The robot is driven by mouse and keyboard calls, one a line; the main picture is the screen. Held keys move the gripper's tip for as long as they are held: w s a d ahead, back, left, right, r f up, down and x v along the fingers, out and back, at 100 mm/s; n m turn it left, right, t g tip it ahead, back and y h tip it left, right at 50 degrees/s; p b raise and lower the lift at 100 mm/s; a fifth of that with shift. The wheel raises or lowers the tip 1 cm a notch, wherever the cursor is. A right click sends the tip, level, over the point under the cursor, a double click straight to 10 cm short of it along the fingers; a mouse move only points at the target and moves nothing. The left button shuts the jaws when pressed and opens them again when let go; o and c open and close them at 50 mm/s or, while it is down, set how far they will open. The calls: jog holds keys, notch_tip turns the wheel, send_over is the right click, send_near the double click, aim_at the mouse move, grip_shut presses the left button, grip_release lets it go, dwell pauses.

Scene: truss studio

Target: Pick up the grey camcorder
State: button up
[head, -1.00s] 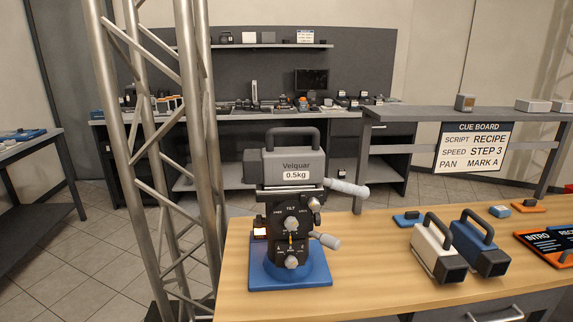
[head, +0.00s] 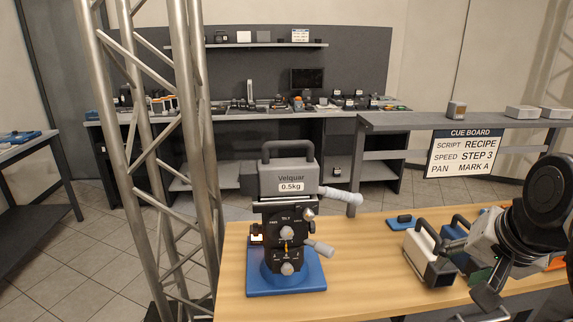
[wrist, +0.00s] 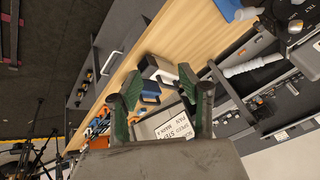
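The grey camcorder (head: 287,177) has a dark top handle and a label reading "Velquar 0.5kg". It sits upright on a black tilt head (head: 286,237) with a blue base (head: 288,281), near the left end of the wooden table. My gripper (wrist: 160,82) is open and empty in the wrist view, its two dark green fingers spread apart. In the head view my arm is at the right, above the table's right part, well apart from the grey camcorder. The tilt head shows only partly at the wrist view's upper right (wrist: 294,22).
A white camcorder (head: 428,262) stands on the wooden table (head: 370,270) and a blue one (head: 457,226) is partly hidden behind my arm. White handles (head: 341,198) stick out from the tilt head. A metal truss (head: 184,150) rises left of the table. Bare tabletop lies between tilt head and white camcorder.

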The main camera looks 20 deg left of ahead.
jog(key=w+a+r+m+g+y+p, duration=0.3)
jog(key=w+a+r+p, duration=0.4)
jog(key=w+a+r, duration=0.65)
jog(key=m+g+p, duration=0.3)
jog(key=m+p, duration=0.3)
jog(key=p, duration=0.1)
send_near(283, 145)
jog(key=f, duration=0.1)
jog(key=a+f, duration=0.1)
jog(key=f, duration=0.1)
jog(key=w+a+f, duration=0.1)
jog(key=f, duration=0.1)
jog(key=shift+w, duration=0.1)
jog(key=shift+p+x, duration=0.75)
jog(key=shift+x, duration=1.8)
jog(key=shift+a, duration=0.1)
grip_shut()
jog(key=shift+r, duration=0.1)
